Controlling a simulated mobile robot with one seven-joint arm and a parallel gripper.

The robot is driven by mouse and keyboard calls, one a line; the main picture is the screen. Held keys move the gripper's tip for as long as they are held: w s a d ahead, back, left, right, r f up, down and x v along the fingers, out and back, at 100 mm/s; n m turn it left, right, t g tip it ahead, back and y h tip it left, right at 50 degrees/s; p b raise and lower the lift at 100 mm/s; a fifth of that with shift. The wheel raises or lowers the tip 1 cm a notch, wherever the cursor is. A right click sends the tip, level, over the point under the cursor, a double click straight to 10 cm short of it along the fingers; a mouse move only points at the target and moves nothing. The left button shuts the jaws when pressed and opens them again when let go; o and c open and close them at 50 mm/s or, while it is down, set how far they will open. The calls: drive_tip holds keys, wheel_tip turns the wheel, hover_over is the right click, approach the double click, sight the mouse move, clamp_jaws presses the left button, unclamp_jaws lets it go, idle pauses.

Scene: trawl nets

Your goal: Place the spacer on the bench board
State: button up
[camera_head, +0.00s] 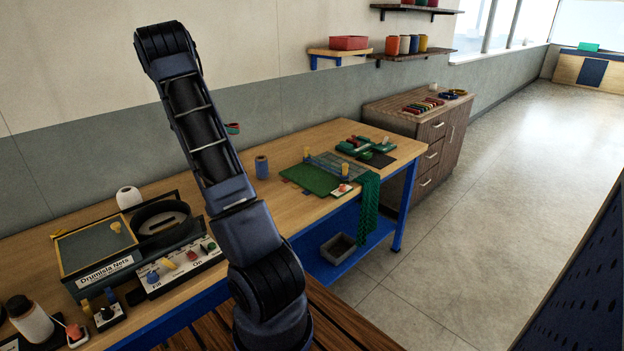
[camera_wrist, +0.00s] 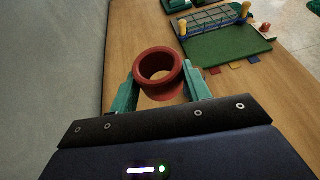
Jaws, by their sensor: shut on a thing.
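The spacer is a dark red ring (camera_wrist: 161,92) in the wrist view, its opening facing up toward the camera. My gripper (camera_wrist: 161,80) has its teal fingers shut on either side of it. In the head view a bit of the teal and red fingertip area (camera_head: 232,128) shows beside my arm, apparently above the wooden bench (camera_head: 215,205); most of it is hidden. A green board (camera_head: 318,180) with a small net frame lies on the bench, right of the gripper; it also shows in the wrist view (camera_wrist: 225,42). The spacer is apart from it.
A blue spool (camera_head: 262,167) stands on the bench left of the green board. A console labelled Drumisla Nets (camera_head: 105,268) is at the near left. A wall (camera_wrist: 50,60) runs close along the left in the wrist view. Bare bench lies between the wall and green board.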

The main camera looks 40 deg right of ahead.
drive_tip(key=s+d+m+g, duration=0.2)
drive_tip(key=s+d+g, duration=0.1)
drive_tip(key=s+d, duration=1.05)
drive_tip(key=m+g+y, duration=0.2)
drive_tip(key=m, duration=0.1)
hover_over(315, 181)
drive_tip(key=f, duration=0.2)
wheel_tip(315, 181, down, 19)
drive_tip(key=shift+w+r, duration=0.1)
drive_tip(key=o, duration=1)
drive_tip(key=shift+c, duration=0.2)
